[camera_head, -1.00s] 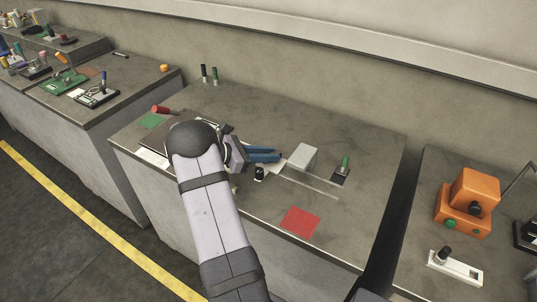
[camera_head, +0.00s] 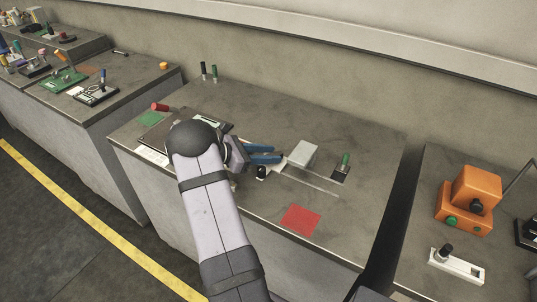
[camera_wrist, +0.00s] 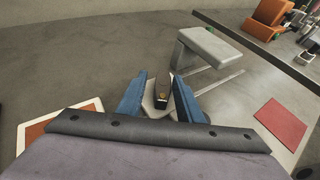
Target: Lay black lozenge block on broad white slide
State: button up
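My gripper (camera_wrist: 160,98) is low over the middle table, its two blue fingers spread. They also show in the head view (camera_head: 264,153). A small dark block (camera_wrist: 162,99) with a yellowish spot lies between the fingers in the wrist view, with slight gaps at its sides; it seems to be the black lozenge block. A pale plate (camera_wrist: 149,94), probably the broad white slide, shows under and around it, partly hidden by the fingers. In the head view a black piece (camera_head: 262,172) shows just in front of the fingers. I cannot tell whether it is the same block.
A grey raised block (camera_wrist: 208,48) stands just beyond the fingers, with a thin rail (camera_wrist: 222,83) beside it. A red square (camera_head: 300,220) lies near the front edge. A green-handled piece (camera_head: 345,160) stands to the right. The table's back right is clear.

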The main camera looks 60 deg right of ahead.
jog(key=shift+a, duration=0.1)
